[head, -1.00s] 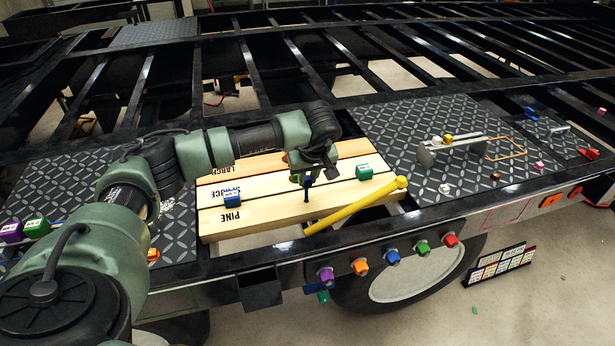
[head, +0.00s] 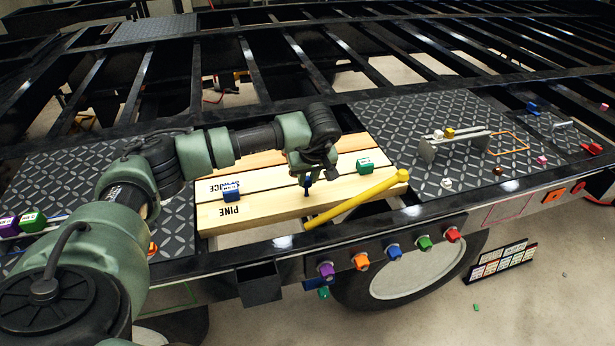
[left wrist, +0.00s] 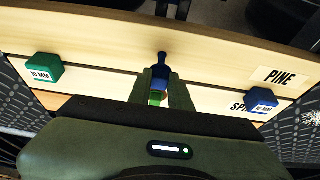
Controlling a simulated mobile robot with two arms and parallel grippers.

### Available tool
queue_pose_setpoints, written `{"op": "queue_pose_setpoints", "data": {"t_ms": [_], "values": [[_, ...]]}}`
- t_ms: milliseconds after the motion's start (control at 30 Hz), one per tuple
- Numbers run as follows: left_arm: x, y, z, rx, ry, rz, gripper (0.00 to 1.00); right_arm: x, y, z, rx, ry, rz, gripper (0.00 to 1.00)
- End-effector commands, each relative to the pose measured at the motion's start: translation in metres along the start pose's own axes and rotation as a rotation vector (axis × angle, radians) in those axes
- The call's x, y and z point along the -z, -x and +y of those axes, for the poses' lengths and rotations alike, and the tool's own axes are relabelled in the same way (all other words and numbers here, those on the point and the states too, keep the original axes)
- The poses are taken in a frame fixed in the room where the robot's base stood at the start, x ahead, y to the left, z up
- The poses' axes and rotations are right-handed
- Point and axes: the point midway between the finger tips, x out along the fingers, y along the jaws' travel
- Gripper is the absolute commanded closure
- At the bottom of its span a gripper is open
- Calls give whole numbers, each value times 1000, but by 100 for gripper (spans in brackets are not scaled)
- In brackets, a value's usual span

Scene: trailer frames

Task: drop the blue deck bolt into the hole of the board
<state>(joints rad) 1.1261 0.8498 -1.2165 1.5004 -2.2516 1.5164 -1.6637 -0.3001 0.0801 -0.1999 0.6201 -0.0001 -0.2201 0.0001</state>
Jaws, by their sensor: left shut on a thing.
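My left gripper (head: 309,176) is over the front of the wooden boards, shut on the blue deck bolt (head: 307,186). The bolt hangs about upright, its dark lower end at the pine board (head: 255,211). In the left wrist view, the bolt (left wrist: 161,64) sits between the two fingers of the gripper (left wrist: 160,82), its end over the pale pine board (left wrist: 100,40). I cannot make out the hole, or whether the bolt's end is in it. My right gripper is not in view.
A blue block (head: 231,191) and a green block (head: 365,166) stand on the boards. A yellow bar (head: 355,202) lies across the front right corner. Several coloured knobs line the frame's front edge.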

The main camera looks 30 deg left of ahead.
Motion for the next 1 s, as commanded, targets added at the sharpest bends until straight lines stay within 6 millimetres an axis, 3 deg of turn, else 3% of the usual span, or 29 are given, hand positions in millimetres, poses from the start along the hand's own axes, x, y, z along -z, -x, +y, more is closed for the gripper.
{"op": "queue_pose_setpoints", "data": {"t_ms": [767,800,867,1000], "values": [[-8,-19,0,0,0,0,100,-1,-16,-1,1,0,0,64],[-8,-18,0,0,0,0,75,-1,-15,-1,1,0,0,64],[-8,-18,0,0,0,0,58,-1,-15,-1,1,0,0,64],[-8,-18,0,0,0,0,55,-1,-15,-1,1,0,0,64]]}}
